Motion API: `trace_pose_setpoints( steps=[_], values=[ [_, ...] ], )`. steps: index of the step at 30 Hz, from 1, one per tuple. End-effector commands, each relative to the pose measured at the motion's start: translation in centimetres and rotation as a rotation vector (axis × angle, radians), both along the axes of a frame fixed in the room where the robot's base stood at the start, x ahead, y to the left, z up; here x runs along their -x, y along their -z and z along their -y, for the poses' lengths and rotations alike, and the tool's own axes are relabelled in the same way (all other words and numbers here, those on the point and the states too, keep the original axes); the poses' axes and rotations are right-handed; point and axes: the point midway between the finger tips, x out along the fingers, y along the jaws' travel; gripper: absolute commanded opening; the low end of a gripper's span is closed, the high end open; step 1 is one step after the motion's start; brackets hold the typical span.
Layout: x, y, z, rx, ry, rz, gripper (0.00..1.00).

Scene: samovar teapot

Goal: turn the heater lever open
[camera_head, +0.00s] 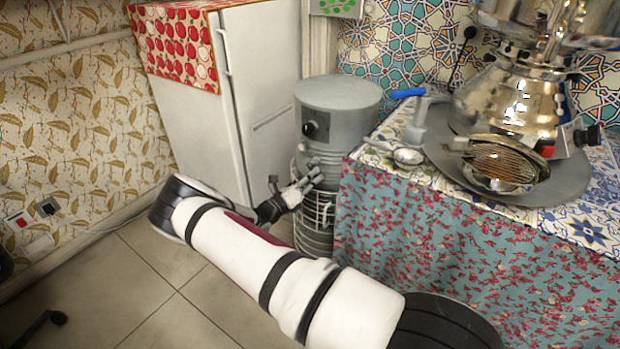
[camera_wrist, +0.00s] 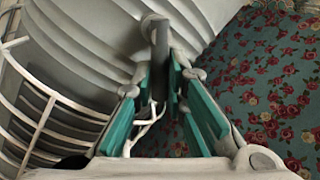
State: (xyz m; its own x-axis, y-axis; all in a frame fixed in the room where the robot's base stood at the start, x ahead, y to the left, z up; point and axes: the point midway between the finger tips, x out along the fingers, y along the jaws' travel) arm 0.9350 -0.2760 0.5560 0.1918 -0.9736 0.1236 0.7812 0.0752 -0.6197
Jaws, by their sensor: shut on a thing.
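The heater (camera_head: 338,97) is a grey ribbed cylinder with a dark knob on its upper side. It stands between the white fridge and the cloth-covered counter. Its ribbed grey body also fills the upper part of the wrist view (camera_wrist: 95,45). The heater lever (camera_wrist: 159,42) is a grey upright bar sticking out from the ribbed body. My gripper (camera_head: 307,181) is at the heater's front side, below the knob. In the wrist view my gripper (camera_wrist: 163,84) has its teal-padded fingers closed around the lever's near end. In the head view I cannot make out the lever by the gripper.
A white wire cage (camera_head: 312,222) surrounds the heater's lower part, close to my gripper. The counter's floral cloth (camera_head: 440,235) hangs just right of it. A samovar (camera_head: 515,100) stands on the counter's tray. The white fridge (camera_head: 215,110) is at left; tiled floor (camera_head: 165,265) is free in front.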

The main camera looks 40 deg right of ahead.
Motion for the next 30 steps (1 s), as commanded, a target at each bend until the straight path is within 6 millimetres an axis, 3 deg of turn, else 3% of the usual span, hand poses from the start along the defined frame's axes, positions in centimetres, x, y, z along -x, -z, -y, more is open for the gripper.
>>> trace_pose_setpoints(
  steps=[18,30],
  values=[
    [1.1,-1.7,0.3,0.198,-0.004,-0.542,0.00],
    [1.3,-2.4,0.4,0.282,-0.004,-0.779,0.00]
  ],
)
